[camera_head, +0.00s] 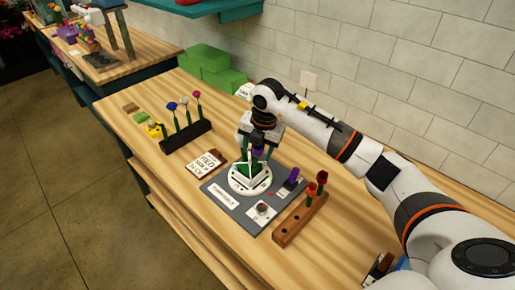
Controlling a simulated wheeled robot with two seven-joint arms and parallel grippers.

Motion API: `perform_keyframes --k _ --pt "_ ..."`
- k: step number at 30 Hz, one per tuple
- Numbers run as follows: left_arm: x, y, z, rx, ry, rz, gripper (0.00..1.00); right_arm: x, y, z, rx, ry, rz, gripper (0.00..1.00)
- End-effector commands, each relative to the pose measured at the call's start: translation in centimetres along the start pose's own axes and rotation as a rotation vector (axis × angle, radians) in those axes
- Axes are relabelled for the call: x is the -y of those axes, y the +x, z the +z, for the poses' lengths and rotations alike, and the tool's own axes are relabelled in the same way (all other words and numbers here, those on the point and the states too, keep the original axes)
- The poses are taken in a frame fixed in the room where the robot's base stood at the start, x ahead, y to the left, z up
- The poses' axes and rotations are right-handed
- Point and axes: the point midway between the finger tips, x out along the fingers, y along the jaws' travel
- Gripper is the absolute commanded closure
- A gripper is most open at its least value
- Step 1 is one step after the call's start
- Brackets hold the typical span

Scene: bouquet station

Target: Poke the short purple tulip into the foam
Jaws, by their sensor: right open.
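My right gripper (257,155) points down over the turntable, with its fingers apart. A purple tulip (258,151) shows between the fingers, upright and low over the green foam (249,169). Its stem is mostly hidden, so I cannot tell how deep it sits in the foam. The foam stands on a round white turntable (238,187) on a grey base plate. My left gripper is not in view.
A black rack (187,136) with several flowers stands to the left. A wooden block (290,228) with red flowers stands to the right. A purple-topped piece (293,175) is on the base plate. A written card (207,163) lies left of it. Green blocks (217,72) stand by the wall.

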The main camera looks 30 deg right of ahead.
Motion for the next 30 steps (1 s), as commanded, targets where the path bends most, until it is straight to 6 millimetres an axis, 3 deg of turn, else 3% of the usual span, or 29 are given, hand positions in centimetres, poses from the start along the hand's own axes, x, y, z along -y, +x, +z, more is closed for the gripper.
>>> perform_keyframes --k 30 --pt "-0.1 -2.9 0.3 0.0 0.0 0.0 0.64 0.0 -4.3 0.0 0.0 -0.001 0.001 0.44"
